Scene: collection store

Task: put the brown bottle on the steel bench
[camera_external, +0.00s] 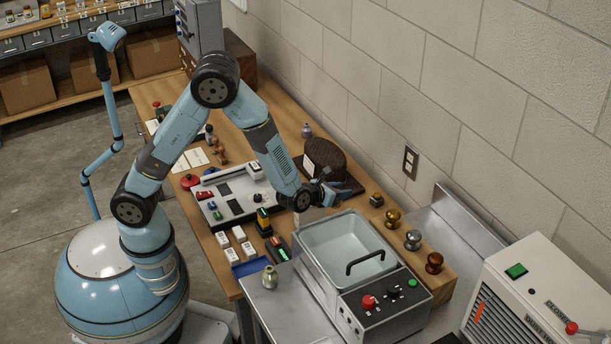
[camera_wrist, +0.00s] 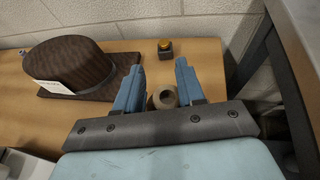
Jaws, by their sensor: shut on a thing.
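The brown bottle (camera_wrist: 165,97) shows between my fingers in the wrist view, seen from above as a dull grey-brown round top with a dark opening. My gripper (camera_wrist: 162,88) is shut on it; the same gripper (camera_external: 332,190) shows in the external view over the wooden table, beside the dark brown hat-like form. In the external view the bottle is mostly hidden by the gripper. I cannot tell whether it touches the table. The steel bench (camera_external: 275,312) is at the lower middle of the external view, with a small greenish bottle (camera_external: 270,277) on it.
A grey basin (camera_external: 345,250) with a black handle and control panel stands between my gripper and the bench's front. The hat-like form (camera_external: 325,158) is close by. Bare steel shows left of the basin.

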